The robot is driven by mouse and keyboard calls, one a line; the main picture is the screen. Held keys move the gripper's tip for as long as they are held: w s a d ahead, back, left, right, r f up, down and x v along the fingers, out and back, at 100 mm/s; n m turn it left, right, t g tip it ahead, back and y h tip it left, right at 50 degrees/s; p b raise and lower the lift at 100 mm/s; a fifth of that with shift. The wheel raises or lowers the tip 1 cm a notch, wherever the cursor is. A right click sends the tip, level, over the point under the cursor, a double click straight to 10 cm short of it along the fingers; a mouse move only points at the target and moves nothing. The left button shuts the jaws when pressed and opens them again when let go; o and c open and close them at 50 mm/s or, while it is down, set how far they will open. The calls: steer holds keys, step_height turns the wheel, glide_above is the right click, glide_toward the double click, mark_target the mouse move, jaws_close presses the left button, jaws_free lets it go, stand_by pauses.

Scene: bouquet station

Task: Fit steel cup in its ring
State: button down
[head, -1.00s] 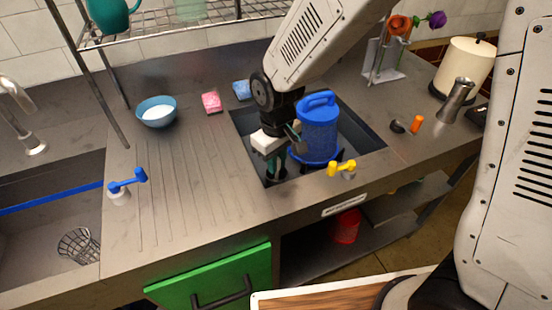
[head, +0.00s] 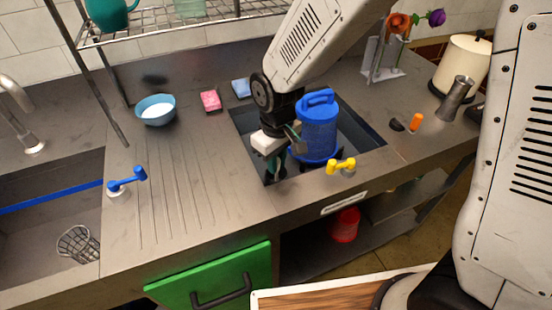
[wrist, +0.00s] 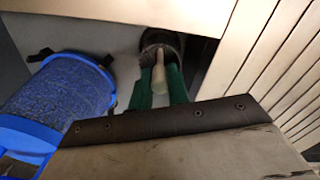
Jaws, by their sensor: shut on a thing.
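My gripper (head: 275,168) reaches down into the left part of the dark recessed basin in the counter. In the wrist view its green fingers (wrist: 158,90) are closed on both sides of a pale rod-like grip (wrist: 158,74). A dark grey round piece (wrist: 162,40) sits at the far end of this grip; it looks like the steel cup, partly hidden by the fingers. I cannot tell the ring apart from it, nor whether the cup touches the basin floor.
A blue canister (head: 318,130) stands in the basin just right of my gripper. A yellow tap handle (head: 341,166) is on the front rim. A steel hourglass-shaped vessel (head: 455,98) stands at the right. The ribbed drainboard (head: 185,185) on the left is clear.

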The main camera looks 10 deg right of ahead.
steer(key=shift+f, duration=0.5)
steer(key=shift+f, duration=0.25)
steer(key=shift+f, duration=0.3)
steer(key=c, duration=1.3)
jaws_free()
steer(key=shift+o, duration=0.2)
